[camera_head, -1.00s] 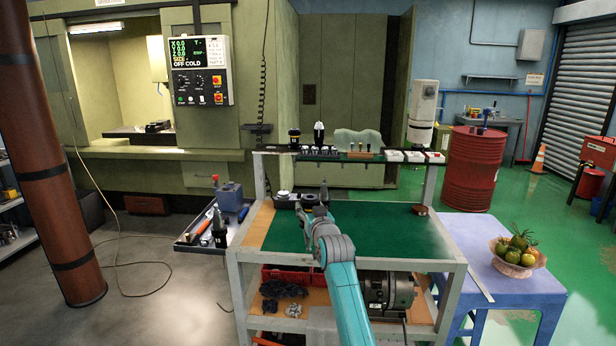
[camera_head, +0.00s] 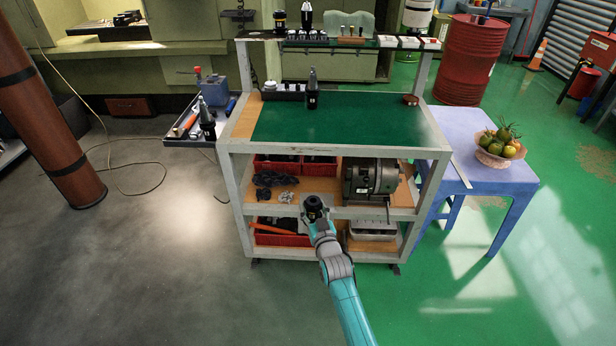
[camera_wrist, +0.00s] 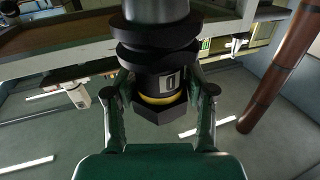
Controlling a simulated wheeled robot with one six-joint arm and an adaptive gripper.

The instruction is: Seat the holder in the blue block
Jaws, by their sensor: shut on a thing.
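My gripper (camera_head: 316,222) is in front of the cart, below the level of its top. It is shut on a black holder (camera_head: 313,204). In the wrist view the holder (camera_wrist: 155,60) stands between both fingers, with wide dark flanges, a small white label and a yellow ring; its far end is cut off by the picture's top edge. The blue block (camera_head: 214,91) sits on the side tray at the cart's left, well apart from my gripper. Its top opening cannot be made out.
A dark cone-shaped holder (camera_head: 312,92) stands on the green mat (camera_head: 370,120). Another (camera_head: 207,122) stands on the side tray (camera_head: 178,140), near hand tools. A blue table (camera_head: 500,185) with a fruit basket (camera_head: 497,150) is at right.

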